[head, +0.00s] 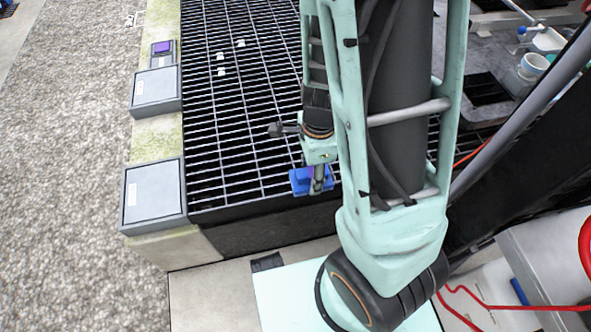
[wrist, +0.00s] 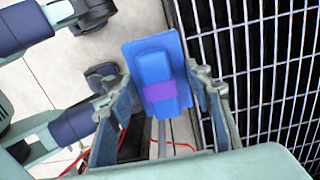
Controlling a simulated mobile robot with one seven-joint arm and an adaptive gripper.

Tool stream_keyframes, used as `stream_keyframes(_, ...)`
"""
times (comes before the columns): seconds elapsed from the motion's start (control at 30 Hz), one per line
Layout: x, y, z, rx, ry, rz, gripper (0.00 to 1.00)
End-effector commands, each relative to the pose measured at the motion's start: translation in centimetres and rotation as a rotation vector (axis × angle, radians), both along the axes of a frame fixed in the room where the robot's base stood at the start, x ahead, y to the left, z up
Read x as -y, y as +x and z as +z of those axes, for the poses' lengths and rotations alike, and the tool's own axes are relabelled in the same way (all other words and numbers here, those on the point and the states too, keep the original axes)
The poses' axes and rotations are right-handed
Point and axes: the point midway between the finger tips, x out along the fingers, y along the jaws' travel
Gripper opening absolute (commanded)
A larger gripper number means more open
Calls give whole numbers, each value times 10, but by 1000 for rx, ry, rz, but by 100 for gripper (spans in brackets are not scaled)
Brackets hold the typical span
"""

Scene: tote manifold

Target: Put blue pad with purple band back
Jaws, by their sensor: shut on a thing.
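The blue pad (wrist: 154,62) has a raised blue block on it with a purple band (wrist: 158,92) across it. In the wrist view it sits between the two fingers of my gripper (wrist: 162,98), which is shut on it. In the head view the blue pad (head: 302,181) hangs under my gripper (head: 318,180), over or near the front edge of the black grating. Its height above the grating cannot be told. The purple band is not clear in the head view.
The black grating (head: 235,110) has several small white pieces on it. On the pale ledge at its left are two grey boxes (head: 153,192) (head: 155,90) and a small item with a purple top (head: 162,47).

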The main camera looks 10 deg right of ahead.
Motion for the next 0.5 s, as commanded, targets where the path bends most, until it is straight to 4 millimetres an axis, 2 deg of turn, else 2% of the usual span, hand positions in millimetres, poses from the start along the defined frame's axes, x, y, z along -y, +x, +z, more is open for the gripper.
stream_keyframes(0.17,1,7,-7,1,-28,12,27)
stream_keyframes(0.27,1,20,-14,1,-33,12,27)
stream_keyframes(0.5,0,76,-41,-1,-32,11,27)
